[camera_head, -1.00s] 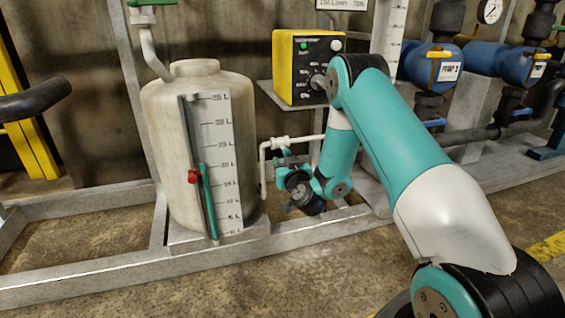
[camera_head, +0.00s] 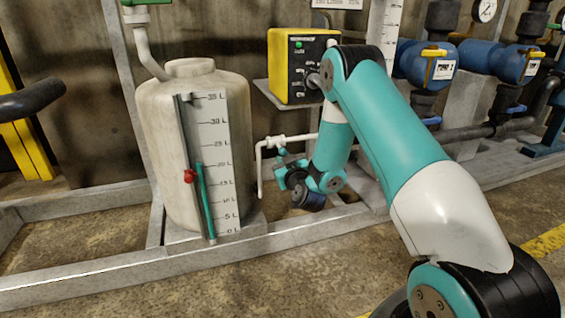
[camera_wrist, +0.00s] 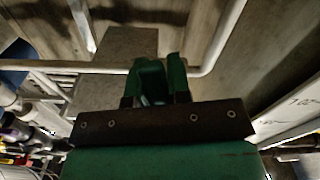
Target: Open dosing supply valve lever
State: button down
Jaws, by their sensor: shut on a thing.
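The dosing supply valve (camera_head: 277,141) sits on a thin white pipe (camera_head: 259,172) beside the dosing tank (camera_head: 163,155). My gripper (camera_head: 283,156) is at this pipe, just below the valve body. In the wrist view, the two green fingers of my gripper (camera_wrist: 162,70) are close together in front of the white pipe, which runs across and bends upward at right. They are shut on the valve lever. The lever itself is mostly hidden between the fingers, so its exact angle cannot be told.
A yellow control box (camera_head: 290,66) stands on a shelf above the valve. A grey frame rail (camera_head: 110,279) runs along the floor in front of the tank. Blue pumps (camera_head: 418,64) and pipes stand to the right. The floor in front is clear.

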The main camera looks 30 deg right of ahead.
jog(key=shift+s+d+r+n+p, duration=0.15)
jog(key=shift+d+r+n+p, duration=0.45)
jog(key=shift+n, duration=1.9)
jog(key=shift+s+d+r+n+p, duration=0.15)
jog(key=shift+d+r+n+p, duration=0.4)
jog(key=shift+n, duration=1.95)
jog(key=shift+s+d+r+n+p, duration=0.15)
jog(key=shift+d+r+n+p, duration=0.45)
jog(key=shift+n, duration=1.9)
jog(key=shift+a+r, duration=0.2)
jog(key=shift+a, duration=0.05)
jog(key=c, duration=1.1)
grip_release()
jog(key=shift+o, duration=0.2)
jog(key=shift+b, duration=0.3)
